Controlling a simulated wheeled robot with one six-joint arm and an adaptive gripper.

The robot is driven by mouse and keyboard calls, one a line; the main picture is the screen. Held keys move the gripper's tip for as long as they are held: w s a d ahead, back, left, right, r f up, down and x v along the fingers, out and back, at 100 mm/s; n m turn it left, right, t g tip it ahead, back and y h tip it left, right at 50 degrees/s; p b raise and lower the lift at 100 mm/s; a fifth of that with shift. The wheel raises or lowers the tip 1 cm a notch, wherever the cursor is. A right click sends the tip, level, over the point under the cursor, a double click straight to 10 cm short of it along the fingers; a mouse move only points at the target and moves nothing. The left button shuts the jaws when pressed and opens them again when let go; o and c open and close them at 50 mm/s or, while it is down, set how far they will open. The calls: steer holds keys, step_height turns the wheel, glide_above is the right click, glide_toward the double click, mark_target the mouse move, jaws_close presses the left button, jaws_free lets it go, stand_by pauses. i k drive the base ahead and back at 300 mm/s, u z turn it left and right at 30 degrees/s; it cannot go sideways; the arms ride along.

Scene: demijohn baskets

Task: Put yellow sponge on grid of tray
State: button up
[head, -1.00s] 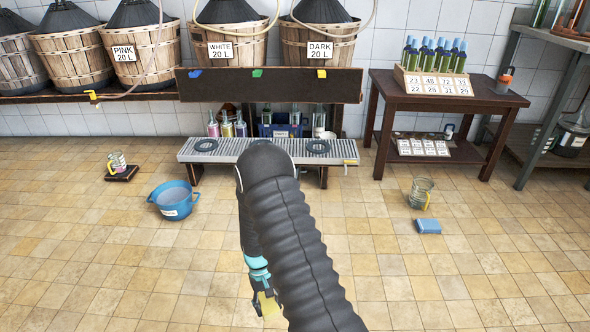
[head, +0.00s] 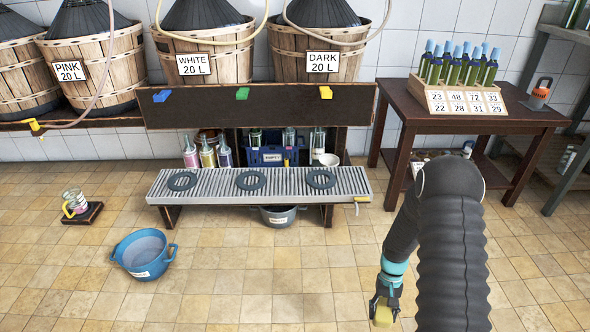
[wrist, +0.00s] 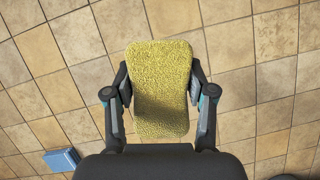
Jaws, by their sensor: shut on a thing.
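The yellow sponge (wrist: 162,85) is between the two fingers of my gripper (wrist: 160,100) in the wrist view, held above the tiled floor. In the head view the sponge (head: 382,314) shows at the end of my gripper (head: 386,300), low in front of the tray and to its right. The tray with its grey slatted grid (head: 215,186) stands on a low bench under the baskets. Three dark rings (head: 250,180) lie on the grid, with bare slats between them.
A blue bucket (head: 146,262) and a jug on a dark board (head: 82,213) stand on the floor at left. A table with a bottle crate (head: 460,100) is at right. A blue block (wrist: 61,160) lies on the floor. The floor before the tray is clear.

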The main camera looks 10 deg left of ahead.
mark_target(215, 186)
steer(key=u, duration=0.15)
steer(key=i, duration=1)
steer(key=u, duration=0.6)
